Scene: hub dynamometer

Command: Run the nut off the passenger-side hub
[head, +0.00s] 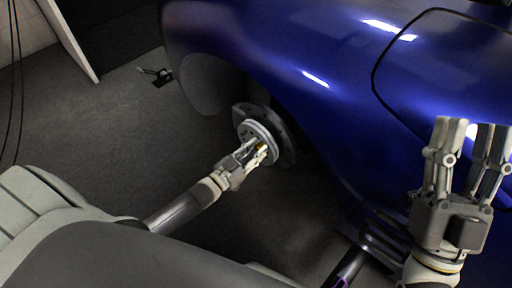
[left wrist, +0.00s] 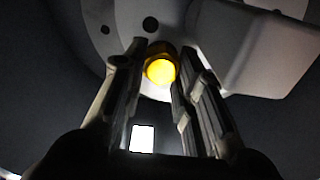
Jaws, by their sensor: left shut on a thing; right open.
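The hub (head: 284,139) is a grey disc with holes in the wheel arch of a blue car. In the left wrist view the pale hub face (left wrist: 190,22) fills the top. A yellow, brass-looking nut (left wrist: 160,68) sits at its centre, between my left fingertips; it is a small yellow spot (head: 261,147) in the head view. My left gripper (head: 258,155) is shut on the nut, its fingers on either side; it also shows in the left wrist view (left wrist: 156,72). My right gripper (head: 470,135) is open and empty, fingers pointing up, in front of the car body at right.
The blue car body (head: 300,50) fills the upper right, with a panel seam at far right. Dark floor (head: 120,130) lies open at left. A small dark object (head: 158,76) lies there near the wall, and dark cables (head: 15,80) hang at far left.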

